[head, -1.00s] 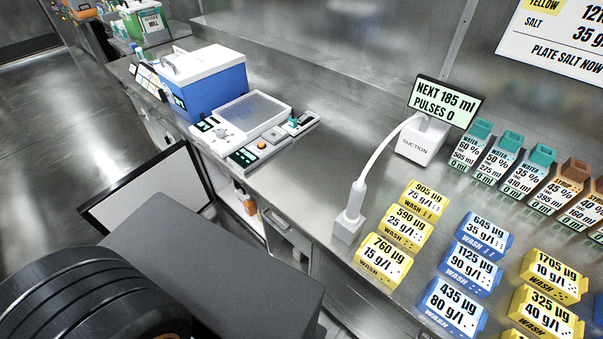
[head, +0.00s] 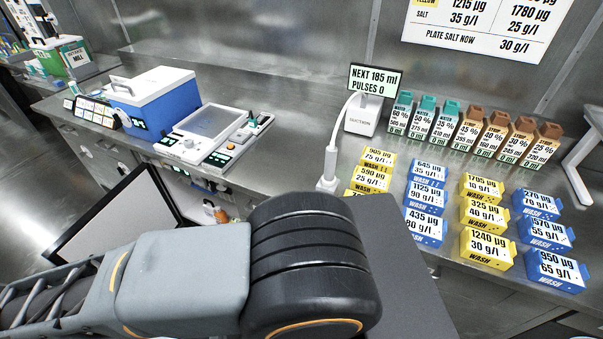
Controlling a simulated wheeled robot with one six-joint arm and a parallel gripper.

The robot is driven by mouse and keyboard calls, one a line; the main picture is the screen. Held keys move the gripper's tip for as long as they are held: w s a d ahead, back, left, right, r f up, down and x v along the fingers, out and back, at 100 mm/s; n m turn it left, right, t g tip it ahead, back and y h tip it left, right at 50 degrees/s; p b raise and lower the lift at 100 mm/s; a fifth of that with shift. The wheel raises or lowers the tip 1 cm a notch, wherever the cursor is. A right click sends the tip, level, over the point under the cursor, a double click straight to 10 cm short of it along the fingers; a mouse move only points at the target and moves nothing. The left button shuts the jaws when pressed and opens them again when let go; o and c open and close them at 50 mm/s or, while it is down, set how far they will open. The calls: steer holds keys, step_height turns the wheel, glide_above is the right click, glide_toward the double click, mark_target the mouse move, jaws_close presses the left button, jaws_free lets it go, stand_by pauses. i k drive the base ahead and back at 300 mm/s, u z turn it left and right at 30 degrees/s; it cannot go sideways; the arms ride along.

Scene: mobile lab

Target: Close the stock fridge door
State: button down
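The stock fridge door (head: 125,215), a pale panel with a black frame, stands open at the lower left of the head view, swung out from the counter front. Behind it the lit fridge interior (head: 203,203) shows under the counter, with an orange-and-white bottle (head: 221,214) inside. My arm crosses the bottom of the view and hides the door's lower part and some of the fridge opening. My gripper is out of view, so I cannot tell its state or whether it touches the door.
The steel counter (head: 290,160) carries a blue box with a white lid (head: 150,98), a white instrument (head: 205,130), a suction unit (head: 360,115), and several wash blocks and bottles. Open floor (head: 40,190) shows at the left.

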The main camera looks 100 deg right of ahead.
mark_target(138, 205)
steer(key=z, duration=0.8)
steer(key=i, duration=0.85)
steer(key=z, duration=4.5)
steer(key=k, duration=1.05)
steer(key=u, duration=1.8)
steer(key=i, duration=0.5)
steer(key=z, duration=0.05)
